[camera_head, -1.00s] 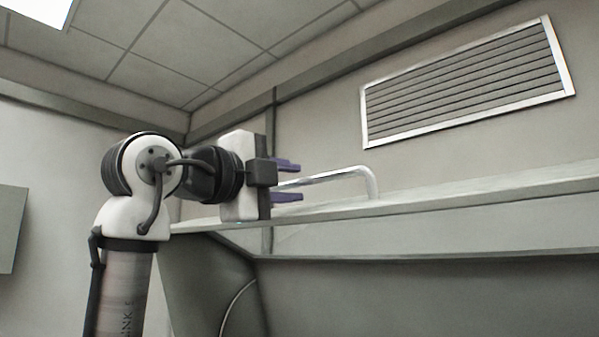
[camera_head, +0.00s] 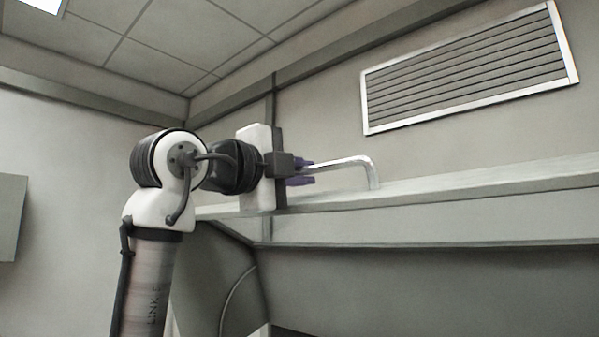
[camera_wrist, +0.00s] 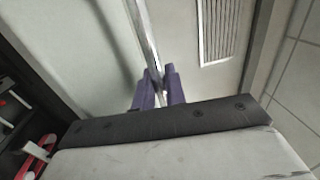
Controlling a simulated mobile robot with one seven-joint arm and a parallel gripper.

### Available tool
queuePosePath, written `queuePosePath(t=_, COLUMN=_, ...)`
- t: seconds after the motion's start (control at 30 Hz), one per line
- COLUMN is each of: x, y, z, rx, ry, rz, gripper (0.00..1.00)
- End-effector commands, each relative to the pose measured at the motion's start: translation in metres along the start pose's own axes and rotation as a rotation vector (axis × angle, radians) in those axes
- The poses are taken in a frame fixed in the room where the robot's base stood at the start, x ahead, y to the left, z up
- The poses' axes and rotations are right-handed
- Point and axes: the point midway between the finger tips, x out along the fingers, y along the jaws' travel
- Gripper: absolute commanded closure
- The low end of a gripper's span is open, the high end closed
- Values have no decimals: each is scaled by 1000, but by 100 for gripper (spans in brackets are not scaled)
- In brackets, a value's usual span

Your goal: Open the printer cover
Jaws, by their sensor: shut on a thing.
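The printer cover (camera_head: 430,215) is a long pale panel with a lighter top edge, running across the right half of the head view. A bent metal bar handle (camera_head: 356,162) rises from its top edge. My gripper (camera_head: 309,172) is at the left end of the visible handle, its purple fingers shut on the bar. In the wrist view the two purple fingers of my gripper (camera_wrist: 158,86) close around the handle (camera_wrist: 143,30), which runs away from between them. The far left part of the handle is hidden behind the gripper in the head view.
A slatted vent (camera_head: 468,70) is on the wall above the cover; it also shows in the wrist view (camera_wrist: 217,28). A dark curved panel (camera_head: 215,280) lies below the cover. Red and white items (camera_wrist: 38,150) show at the wrist view's lower left.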

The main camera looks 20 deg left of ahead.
Motion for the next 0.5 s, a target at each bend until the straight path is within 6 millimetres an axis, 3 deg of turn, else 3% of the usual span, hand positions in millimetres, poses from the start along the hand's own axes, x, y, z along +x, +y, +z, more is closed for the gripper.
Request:
queuePosePath(t=0.23, x=-9, y=13, z=0, rx=-1, ry=1, rz=-20, gripper=100)
queuePosePath(t=0.5, x=-45, y=49, z=-1, rx=1, ry=3, rz=-112, gripper=100)
